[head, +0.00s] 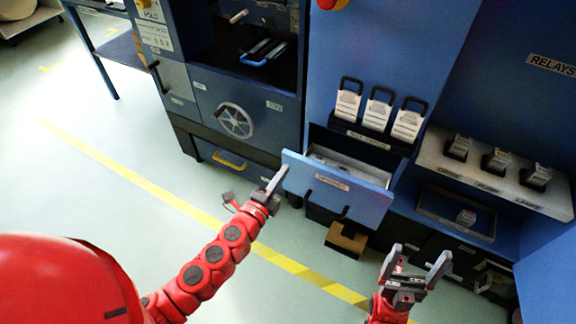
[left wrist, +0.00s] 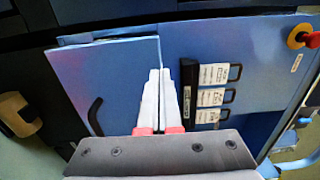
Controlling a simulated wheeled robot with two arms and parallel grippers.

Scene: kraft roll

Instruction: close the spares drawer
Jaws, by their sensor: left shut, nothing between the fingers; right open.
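The drawer (head: 340,190) with a blue front and a small label stands pulled out of the blue cabinet; its open top shows a light interior. Its front also fills the left of the left wrist view (left wrist: 115,75), with a dark handle. My left gripper (head: 282,175) is shut and empty, its fingers at the left edge of the drawer front. The fingers also show in the left wrist view (left wrist: 156,90), overlapping the front's edge; I cannot tell if they touch it. My right gripper (head: 420,262) is open and empty, in front and to the right of the drawer.
Several white tags with black handles (head: 378,108) stand on a ledge above the drawer. A box (head: 347,240) sits low under it. A grey shelf with switches (head: 490,165) is at right. A handwheel (head: 235,121) is on the left cabinet.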

